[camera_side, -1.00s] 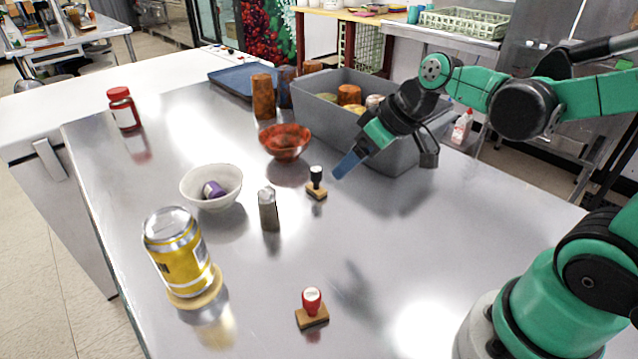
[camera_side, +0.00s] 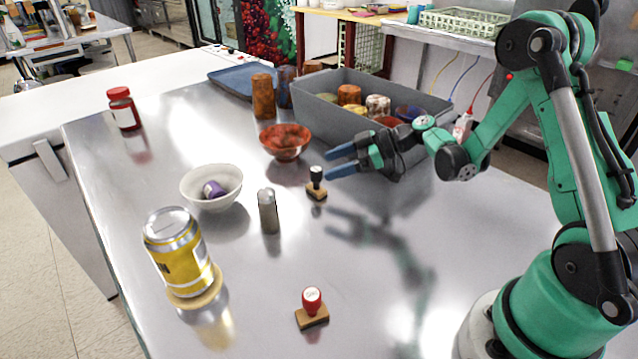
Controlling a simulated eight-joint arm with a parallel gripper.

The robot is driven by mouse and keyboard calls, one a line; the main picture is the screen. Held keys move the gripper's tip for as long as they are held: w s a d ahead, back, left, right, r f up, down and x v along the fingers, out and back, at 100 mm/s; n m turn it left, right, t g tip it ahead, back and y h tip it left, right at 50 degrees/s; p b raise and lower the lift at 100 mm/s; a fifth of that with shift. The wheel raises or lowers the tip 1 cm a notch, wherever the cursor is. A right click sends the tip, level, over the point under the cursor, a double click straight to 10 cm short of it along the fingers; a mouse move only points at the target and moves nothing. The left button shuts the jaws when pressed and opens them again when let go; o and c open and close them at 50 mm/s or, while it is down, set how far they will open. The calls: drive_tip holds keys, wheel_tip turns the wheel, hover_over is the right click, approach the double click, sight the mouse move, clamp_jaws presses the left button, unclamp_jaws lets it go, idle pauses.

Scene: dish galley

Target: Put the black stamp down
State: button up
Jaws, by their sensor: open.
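The black stamp (camera_side: 316,183) has a black knob handle on a wooden base. It stands upright on the steel table (camera_side: 400,215), right of the grey metal shaker-like piece. My gripper (camera_side: 328,163) is open, with its two blue fingers pointing left. The fingertips appear just above and right of the stamp's handle in the picture. I see no contact, and the exact depth between fingers and handle is hard to tell.
A red stamp (camera_side: 312,301) stands near the front. A grey cylinder (camera_side: 268,211), white bowl (camera_side: 210,188) with a purple item, red bowl (camera_side: 285,142) and yellow can (camera_side: 178,250) on a coaster surround it. A grey bin (camera_side: 345,128) with several items stands behind my gripper.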

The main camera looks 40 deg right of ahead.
sight(316, 182)
drive_tip(key=shift+x, duration=1.25)
clamp_jaws()
drive_tip(key=shift+r, duration=0.1)
